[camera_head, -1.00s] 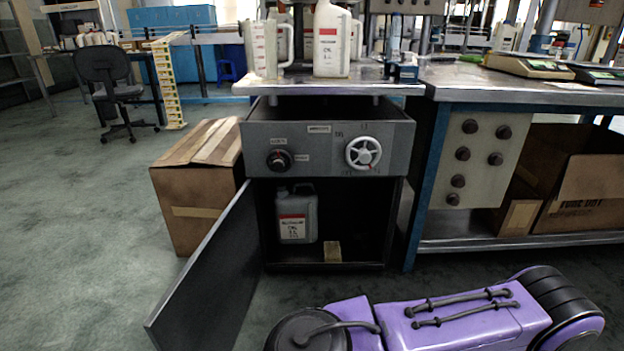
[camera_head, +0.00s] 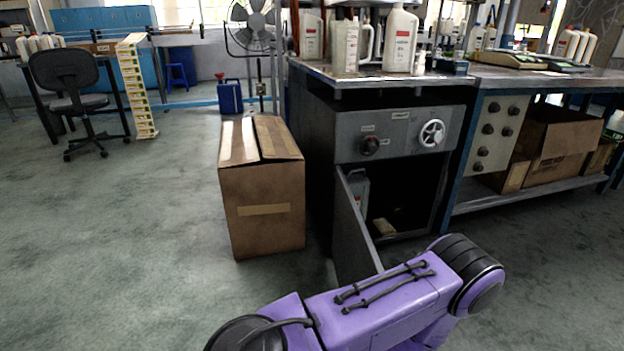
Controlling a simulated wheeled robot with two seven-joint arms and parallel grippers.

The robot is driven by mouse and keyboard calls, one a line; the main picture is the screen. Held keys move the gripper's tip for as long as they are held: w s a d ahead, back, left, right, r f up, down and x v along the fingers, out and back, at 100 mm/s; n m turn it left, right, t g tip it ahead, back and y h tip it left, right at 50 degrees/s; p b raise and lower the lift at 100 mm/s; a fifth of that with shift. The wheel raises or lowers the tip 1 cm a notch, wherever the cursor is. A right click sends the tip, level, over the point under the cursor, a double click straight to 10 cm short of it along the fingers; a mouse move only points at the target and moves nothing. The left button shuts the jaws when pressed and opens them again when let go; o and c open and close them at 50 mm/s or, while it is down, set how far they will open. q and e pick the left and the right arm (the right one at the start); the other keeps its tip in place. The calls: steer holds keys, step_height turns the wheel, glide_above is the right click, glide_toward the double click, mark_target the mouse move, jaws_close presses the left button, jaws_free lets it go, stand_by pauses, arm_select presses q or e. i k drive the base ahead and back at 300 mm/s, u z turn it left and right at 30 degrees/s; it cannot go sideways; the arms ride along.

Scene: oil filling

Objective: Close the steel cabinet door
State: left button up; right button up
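The steel cabinet (camera_head: 400,137) stands right of centre under a metal worktop. Its grey door (camera_head: 350,232) is hinged on the left and swung open toward me, seen nearly edge-on. Through the opening I see part of a grey jug (camera_head: 358,187) with a red and white label, and a small tan block (camera_head: 384,227) on the cabinet floor. The purple body part in front is mine and covers the floor below the door. Neither of my grippers shows, so I see no contact with the door.
A closed cardboard box (camera_head: 262,196) stands on the floor left of the door, close to it. A blue-legged bench (camera_head: 520,140) stands right of the cabinet. Bottles stand on the worktop (camera_head: 375,76). The floor at left is open, with an office chair (camera_head: 72,96) farther back.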

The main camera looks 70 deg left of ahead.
mark_target(356, 259)
steer(key=u, duration=0.05)
steer(key=k, duration=0.1)
steer(key=u, duration=1.3)
